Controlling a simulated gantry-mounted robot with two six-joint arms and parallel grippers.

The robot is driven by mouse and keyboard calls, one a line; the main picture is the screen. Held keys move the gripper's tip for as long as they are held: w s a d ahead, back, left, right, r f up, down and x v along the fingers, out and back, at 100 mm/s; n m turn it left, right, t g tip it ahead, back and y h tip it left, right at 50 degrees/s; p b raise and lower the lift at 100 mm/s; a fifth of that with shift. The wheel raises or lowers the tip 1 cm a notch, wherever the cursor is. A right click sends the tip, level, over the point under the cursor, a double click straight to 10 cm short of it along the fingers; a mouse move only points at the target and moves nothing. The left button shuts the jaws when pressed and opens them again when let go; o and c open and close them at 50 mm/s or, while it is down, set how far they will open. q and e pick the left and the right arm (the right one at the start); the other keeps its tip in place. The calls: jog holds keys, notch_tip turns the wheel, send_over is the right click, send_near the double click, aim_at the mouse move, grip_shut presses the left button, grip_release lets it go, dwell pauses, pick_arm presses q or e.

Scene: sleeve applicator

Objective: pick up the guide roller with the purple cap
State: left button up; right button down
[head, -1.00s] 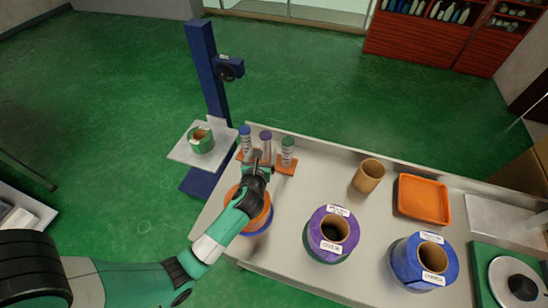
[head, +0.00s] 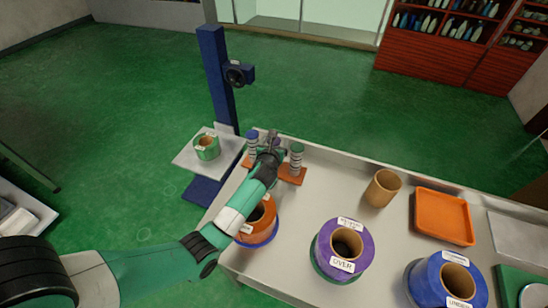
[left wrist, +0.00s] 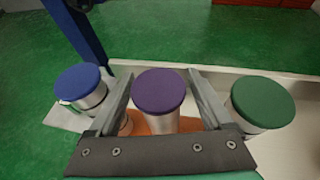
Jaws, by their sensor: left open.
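The guide roller with the purple cap (left wrist: 160,92) stands upright in the left wrist view, between a blue-capped roller (left wrist: 82,88) and a green-capped roller (left wrist: 262,102). My left gripper (left wrist: 162,100) is open, with one finger on each side of the purple-capped roller. I cannot tell whether the fingers touch it. In the head view my left gripper (head: 271,146) is over the orange rack (head: 292,176) and mostly hides the purple-capped roller. The blue-capped roller (head: 253,143) and green-capped roller (head: 296,158) show on either side. My right gripper is in neither view.
An orange spool (head: 262,232) stands under my left arm. A purple spool (head: 322,248), a blue spool (head: 428,285), a tan tube (head: 382,188) and an orange tray (head: 443,216) stand to the right. A blue post (head: 215,75) rises behind left of the table.

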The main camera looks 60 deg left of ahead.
pick_arm(q)
jog(key=shift+w+a+f, duration=0.1)
jog(key=shift+a, duration=0.1)
grip_shut()
dwell(0.3)
jog(key=s+d+r+p, duration=0.8)
jog(key=d+r+p, duration=0.2)
jog(key=r, duration=0.3)
jog(key=shift+d, duration=0.85)
